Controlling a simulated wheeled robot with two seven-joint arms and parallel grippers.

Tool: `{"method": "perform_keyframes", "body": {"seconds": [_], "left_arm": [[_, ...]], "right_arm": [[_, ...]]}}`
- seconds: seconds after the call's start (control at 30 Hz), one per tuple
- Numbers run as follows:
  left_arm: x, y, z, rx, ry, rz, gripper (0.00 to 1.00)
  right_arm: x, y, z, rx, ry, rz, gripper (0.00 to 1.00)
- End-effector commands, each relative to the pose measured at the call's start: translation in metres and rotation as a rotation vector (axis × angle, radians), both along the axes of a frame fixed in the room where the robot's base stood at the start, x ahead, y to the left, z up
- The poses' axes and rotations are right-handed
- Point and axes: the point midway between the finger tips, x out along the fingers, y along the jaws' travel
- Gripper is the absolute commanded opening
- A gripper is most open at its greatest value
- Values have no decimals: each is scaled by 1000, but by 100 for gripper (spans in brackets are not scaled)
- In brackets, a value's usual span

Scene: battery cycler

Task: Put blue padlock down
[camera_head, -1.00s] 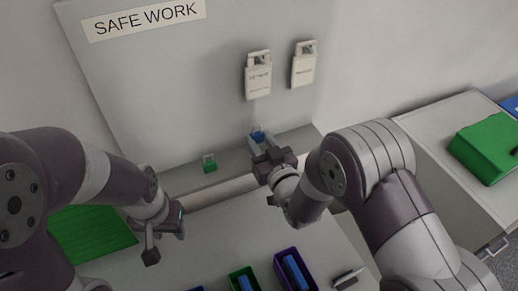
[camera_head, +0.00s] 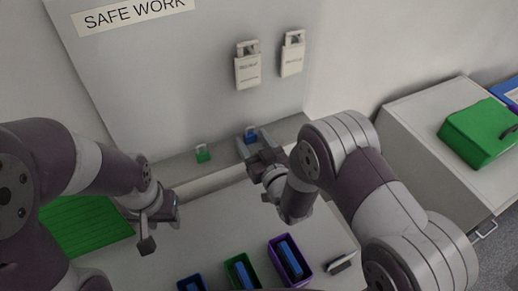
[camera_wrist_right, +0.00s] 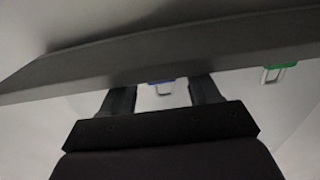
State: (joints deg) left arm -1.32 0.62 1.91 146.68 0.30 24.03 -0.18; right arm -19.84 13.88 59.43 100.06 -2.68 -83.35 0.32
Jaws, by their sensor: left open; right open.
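The blue padlock (camera_head: 251,134) stands upright on the narrow grey ledge (camera_head: 180,163) below the safe work board. My left gripper (camera_head: 148,232) is open and empty over the table.
Bins in blue, green (camera_head: 240,272) and purple (camera_head: 291,260) hold blue items at the table front. A green mat (camera_head: 88,228) lies left. A green case (camera_head: 482,133) rests on the right cabinet. Mid-table is clear.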

Motion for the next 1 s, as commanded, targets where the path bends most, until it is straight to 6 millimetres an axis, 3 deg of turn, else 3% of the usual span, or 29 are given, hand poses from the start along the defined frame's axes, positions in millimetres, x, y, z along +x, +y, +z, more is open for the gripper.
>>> {"method": "perform_keyframes", "body": {"seconds": [0.6,0.77,0.87,1.0], "left_arm": [[0,0,-37,0,0,0,43],[0,0,-37,0,0,0,43],[0,0,-36,0,0,0,43],[0,0,-36,0,0,0,43]], "right_arm": [[-104,-44,-1,-1,-1,-1,61],[-111,-46,0,-2,1,-1,61],[-102,-50,-5,-30,65,-20,61],[-82,-78,-31,-148,389,-114,61]]}}
